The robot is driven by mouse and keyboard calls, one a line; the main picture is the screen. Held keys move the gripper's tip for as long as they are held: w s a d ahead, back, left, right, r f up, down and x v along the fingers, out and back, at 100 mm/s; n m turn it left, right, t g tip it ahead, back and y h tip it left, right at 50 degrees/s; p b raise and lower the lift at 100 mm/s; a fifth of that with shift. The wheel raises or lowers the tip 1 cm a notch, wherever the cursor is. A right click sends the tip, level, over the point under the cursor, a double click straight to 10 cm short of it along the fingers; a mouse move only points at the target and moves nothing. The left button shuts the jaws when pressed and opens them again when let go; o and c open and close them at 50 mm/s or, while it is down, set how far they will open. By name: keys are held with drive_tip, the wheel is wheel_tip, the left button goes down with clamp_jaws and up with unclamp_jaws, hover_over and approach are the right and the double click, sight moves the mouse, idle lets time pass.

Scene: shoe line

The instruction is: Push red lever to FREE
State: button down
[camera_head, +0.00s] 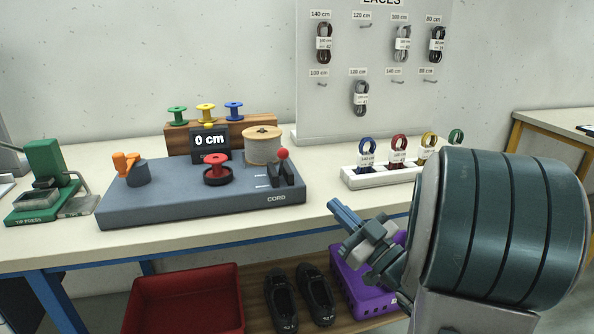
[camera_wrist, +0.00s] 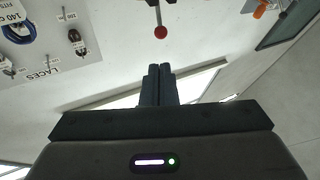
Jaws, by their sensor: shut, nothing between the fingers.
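The red lever (camera_head: 283,155) has a round red knob on a short stem at the right end of the grey cord machine (camera_head: 180,205). Its dark bracket stands beside small labels too blurred to read for sure. The red knob also shows in the wrist view (camera_wrist: 160,32), beyond my fingers and apart from them. My gripper (camera_head: 336,205) is shut and empty, in front of the table's front edge, to the right of and lower than the lever. Its closed fingers show in the wrist view (camera_wrist: 158,70).
On the machine are a red spool (camera_head: 216,170), a cord reel (camera_head: 262,146), a display reading 0 cm (camera_head: 209,141) and an orange crank (camera_head: 126,163). A white rack (camera_head: 360,180) with coiled laces stands to the right. A green tip press (camera_head: 45,180) stands left.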

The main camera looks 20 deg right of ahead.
sight(287, 156)
drive_tip(key=shift+w+a, duration=0.1)
drive_tip(key=shift+a, duration=0.05)
drive_tip(key=x, duration=1.4)
drive_tip(key=shift+p, duration=0.35)
